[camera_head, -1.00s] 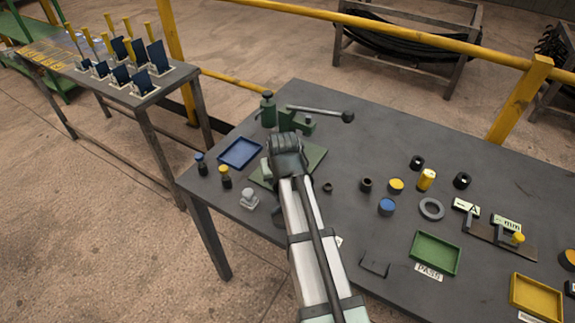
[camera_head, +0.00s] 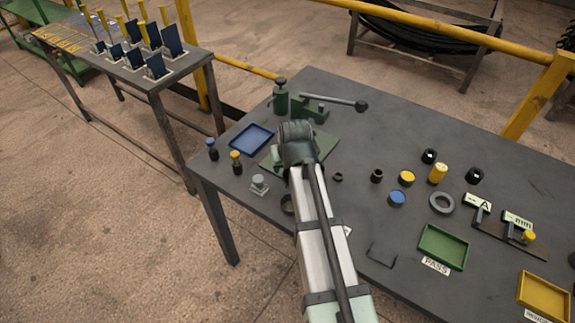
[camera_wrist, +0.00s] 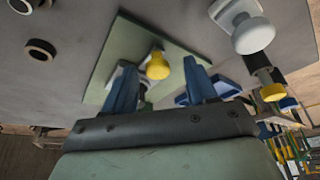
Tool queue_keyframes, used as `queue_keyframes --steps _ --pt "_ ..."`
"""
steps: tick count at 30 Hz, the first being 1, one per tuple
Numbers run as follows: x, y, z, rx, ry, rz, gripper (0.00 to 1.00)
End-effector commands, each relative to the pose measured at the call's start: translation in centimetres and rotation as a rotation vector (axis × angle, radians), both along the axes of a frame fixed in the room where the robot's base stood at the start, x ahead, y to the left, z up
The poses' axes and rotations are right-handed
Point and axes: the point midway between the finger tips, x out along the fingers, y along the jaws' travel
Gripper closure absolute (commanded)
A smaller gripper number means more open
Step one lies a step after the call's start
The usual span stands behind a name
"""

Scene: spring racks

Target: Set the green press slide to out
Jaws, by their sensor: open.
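The green press (camera_head: 281,97) stands at the back left of the table, with a long dark-knobbed lever pointing right. Its green base plate (camera_head: 327,143) lies in front, partly hidden by my arm; the plate also shows in the wrist view (camera_wrist: 110,62). A yellow knob (camera_wrist: 157,67) on a small pale mount stands over the plate; I cannot tell for sure whether it belongs to the slide. My gripper (camera_wrist: 159,72) is open, with one blue finger on each side of the knob. No grip on it shows. In the head view the fingers are hidden behind my wrist.
A blue tray (camera_head: 251,138), two small bottles (camera_head: 235,162) and a grey-white knobbed piece (camera_head: 260,185) are left of my arm. Dark rings (camera_head: 377,176), coloured caps, a green tray (camera_head: 443,247) and a yellow tray (camera_head: 543,297) are to the right.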

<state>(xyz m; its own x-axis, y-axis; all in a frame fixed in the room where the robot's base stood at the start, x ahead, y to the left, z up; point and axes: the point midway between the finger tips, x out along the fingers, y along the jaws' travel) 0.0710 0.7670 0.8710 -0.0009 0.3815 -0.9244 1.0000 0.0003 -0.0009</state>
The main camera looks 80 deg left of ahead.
Motion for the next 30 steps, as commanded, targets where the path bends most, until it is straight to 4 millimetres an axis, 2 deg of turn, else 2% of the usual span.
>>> queue_keyframes --steps 21,30 --pt "0.0 -4.1 9.9 0.002 0.001 0.000 0.43" --pt "0.0 -5.0 12.0 -0.001 0.001 0.000 0.43"
